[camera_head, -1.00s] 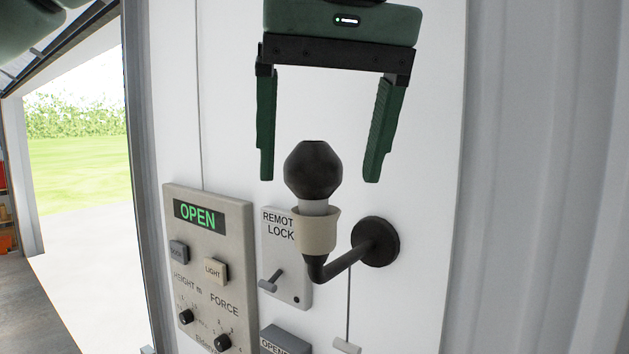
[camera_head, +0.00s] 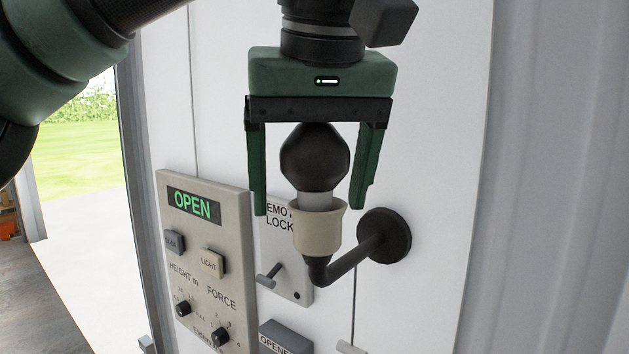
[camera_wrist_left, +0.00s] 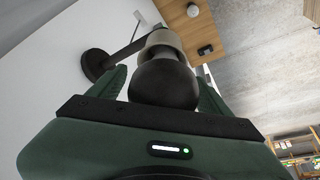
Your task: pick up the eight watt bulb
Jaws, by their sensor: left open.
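The bulb (camera_head: 315,158) has a dark, faceted globe and a pale neck. It stands upright in a cream socket (camera_head: 318,232) on a black bent wall arm (camera_head: 350,258). Any wattage marking is not readable. My left gripper (camera_head: 312,204) is open and points down, with one green finger on each side of the bulb. Gaps show between the fingers and the globe in the head view. The left wrist view also shows the bulb (camera_wrist_left: 163,84) between the fingers, with the socket (camera_wrist_left: 165,42) beyond it. My right gripper is not in view.
A beige control panel (camera_head: 212,285) reading OPEN, with buttons and knobs, is on the white wall left of the socket. A remote lock plate (camera_head: 292,288) with a lever sits close behind the socket. A grey corrugated wall (camera_head: 560,200) is at right; a doorway opens at left.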

